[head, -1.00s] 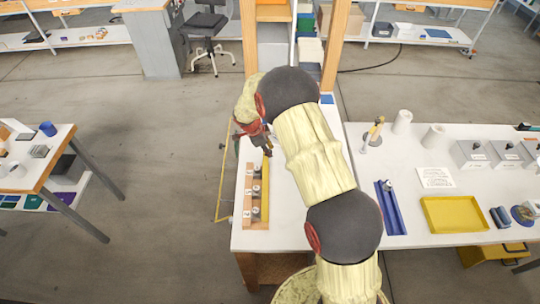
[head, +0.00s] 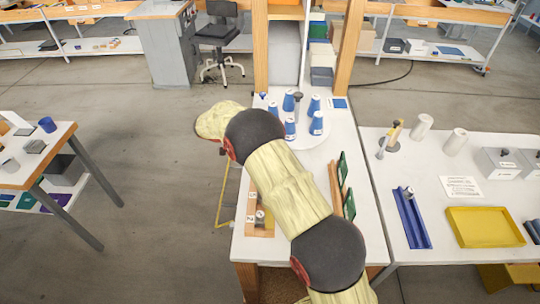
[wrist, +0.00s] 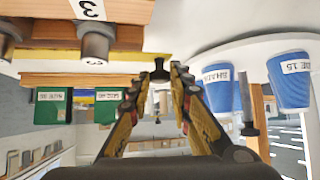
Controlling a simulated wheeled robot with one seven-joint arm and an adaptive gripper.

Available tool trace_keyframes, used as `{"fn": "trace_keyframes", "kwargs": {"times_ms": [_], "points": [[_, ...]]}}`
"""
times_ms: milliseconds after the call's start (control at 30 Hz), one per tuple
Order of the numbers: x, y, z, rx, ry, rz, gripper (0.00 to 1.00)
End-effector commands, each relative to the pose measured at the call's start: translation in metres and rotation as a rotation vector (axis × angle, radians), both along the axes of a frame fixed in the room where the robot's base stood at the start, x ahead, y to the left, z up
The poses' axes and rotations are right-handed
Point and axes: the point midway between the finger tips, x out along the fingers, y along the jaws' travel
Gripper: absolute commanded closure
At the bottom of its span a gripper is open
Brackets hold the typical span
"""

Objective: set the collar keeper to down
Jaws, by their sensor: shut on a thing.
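My gripper (wrist: 158,78) shows in the wrist view with its two fingers drawn close at the tips. A small dark flanged piece (wrist: 158,72) sits between the fingertips. I cannot tell whether this piece is the collar keeper, nor which way the keeper is set. In the head view my arm's links hide the fingers. A wooden board (head: 258,228) with numbered labels and grey round pegs lies partly under my arm. In the wrist view its numbered edge (wrist: 127,10) and a grey peg (wrist: 97,40) show at upper left, apart from my fingers.
Several blue labelled cups (head: 316,122) and a dark-topped post (head: 297,98) stand at the table's back. Green labelled pieces (head: 349,205) stand right of my arm. A yellow tray (head: 485,227) and blue channel (head: 412,218) lie on the right table.

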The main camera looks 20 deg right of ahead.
Motion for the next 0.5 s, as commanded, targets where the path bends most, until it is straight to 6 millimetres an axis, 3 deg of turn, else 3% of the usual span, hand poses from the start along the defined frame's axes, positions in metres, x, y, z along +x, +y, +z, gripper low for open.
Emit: {"fn": "trace_keyframes", "kwargs": {"times_ms": [500], "points": [[0.0007, 0.002, -0.0025, -0.039, 0.018, 0.002, 1.0]]}}
